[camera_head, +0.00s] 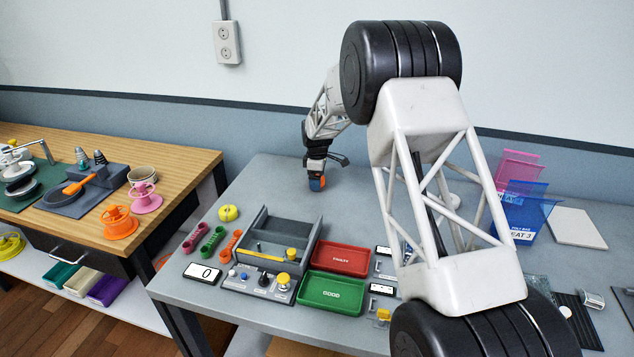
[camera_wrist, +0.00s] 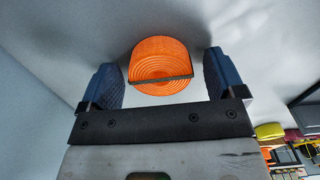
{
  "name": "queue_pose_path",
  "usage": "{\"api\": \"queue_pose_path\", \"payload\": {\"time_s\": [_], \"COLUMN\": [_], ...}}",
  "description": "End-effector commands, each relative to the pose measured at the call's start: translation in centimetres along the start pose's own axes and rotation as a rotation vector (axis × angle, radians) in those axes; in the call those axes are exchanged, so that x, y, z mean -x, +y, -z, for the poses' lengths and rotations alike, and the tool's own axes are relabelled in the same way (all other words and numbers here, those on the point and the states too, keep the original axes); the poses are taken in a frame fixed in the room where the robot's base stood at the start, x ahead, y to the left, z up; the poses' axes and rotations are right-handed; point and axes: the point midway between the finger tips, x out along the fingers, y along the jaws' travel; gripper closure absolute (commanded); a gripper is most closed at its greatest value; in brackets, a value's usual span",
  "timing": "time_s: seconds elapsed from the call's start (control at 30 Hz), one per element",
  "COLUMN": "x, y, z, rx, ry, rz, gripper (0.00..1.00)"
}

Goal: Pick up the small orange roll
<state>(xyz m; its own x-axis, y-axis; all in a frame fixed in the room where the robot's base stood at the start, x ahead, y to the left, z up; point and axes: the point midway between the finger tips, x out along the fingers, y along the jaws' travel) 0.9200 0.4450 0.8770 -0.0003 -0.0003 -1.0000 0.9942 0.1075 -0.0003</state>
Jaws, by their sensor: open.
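The small orange roll (camera_wrist: 160,66) stands between the two blue finger pads of my gripper (camera_wrist: 163,85) in the wrist view. Its round spiral end faces the camera, and a thin dark bar crosses in front of its lower part. A gap shows between the roll and each pad, so the jaws are open around it. In the head view my gripper (camera_head: 317,182) is low over the back of the grey table, and a bit of the orange roll (camera_head: 322,182) shows at the fingertips. The rest of the roll is hidden by the gripper there.
A grey compartment box (camera_head: 306,240), a red tray (camera_head: 341,257) and a green tray (camera_head: 332,294) stand in front of my gripper. A yellow roll (camera_head: 228,213) lies to the left. Blue and pink pouches (camera_head: 522,212) stand far right. The table around my gripper is clear.

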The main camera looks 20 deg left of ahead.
Motion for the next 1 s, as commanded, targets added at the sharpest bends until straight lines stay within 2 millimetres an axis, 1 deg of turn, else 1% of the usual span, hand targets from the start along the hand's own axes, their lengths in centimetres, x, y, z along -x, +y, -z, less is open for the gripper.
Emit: {"api": "queue_pose_path", "payload": {"time_s": [0.17,0.2,0.53,0.57,0.83,1.0], "x": [0.02,0.02,0.03,0.04,0.12,0.73], "y": [0.00,0.00,0.01,0.01,0.01,0.03], "z": [0.00,0.00,0.00,0.01,0.00,0.01], "rx": [0.000,0.000,0.000,0.000,0.000,0.000], "ry": [0.000,0.000,0.000,0.000,0.000,0.001], "rz": [0.000,0.000,0.000,0.000,-0.001,-0.002], "gripper": [0.11,0.13,0.64,0.65,0.65,0.66]}}
